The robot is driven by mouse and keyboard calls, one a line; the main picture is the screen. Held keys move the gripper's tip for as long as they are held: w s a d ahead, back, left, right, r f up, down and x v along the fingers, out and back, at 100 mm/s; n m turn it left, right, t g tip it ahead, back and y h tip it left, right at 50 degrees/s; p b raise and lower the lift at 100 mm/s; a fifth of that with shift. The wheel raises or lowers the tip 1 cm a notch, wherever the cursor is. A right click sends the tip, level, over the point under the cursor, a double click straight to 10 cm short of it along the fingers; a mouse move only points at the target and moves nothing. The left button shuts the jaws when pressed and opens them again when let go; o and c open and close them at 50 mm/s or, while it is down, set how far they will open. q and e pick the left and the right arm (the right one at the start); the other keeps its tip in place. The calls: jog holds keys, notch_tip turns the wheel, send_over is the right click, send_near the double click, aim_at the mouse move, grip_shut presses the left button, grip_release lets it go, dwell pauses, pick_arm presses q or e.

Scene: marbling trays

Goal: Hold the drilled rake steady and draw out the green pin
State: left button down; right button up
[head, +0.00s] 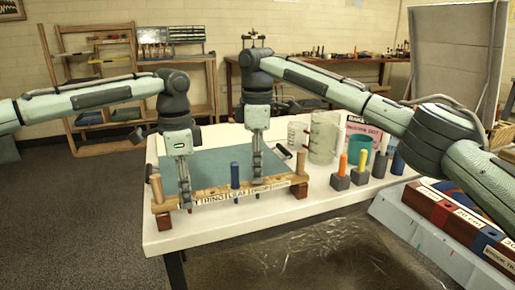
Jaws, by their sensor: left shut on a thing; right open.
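The drilled rake (216,191) is a wooden bar with a lettered strip, lying across the front of the white table between two end blocks. A blue pin (235,176) stands upright near its middle. My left gripper (185,200) points down and is shut on the rake, left of the blue pin. My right gripper (257,189) points down at the rake just right of the blue pin, with its fingers open. I cannot make out a green pin in the rake; the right fingers cover part of the bar there.
A blue-green tray (215,165) lies behind the rake. To the right stand an orange-handled tool (343,165), a yellow-handled one (362,160) and darker ones in blocks. Clear jugs (323,138) stand behind them. The white table front (250,215) is clear.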

jog(key=shift+f, duration=0.55)
grip_shut()
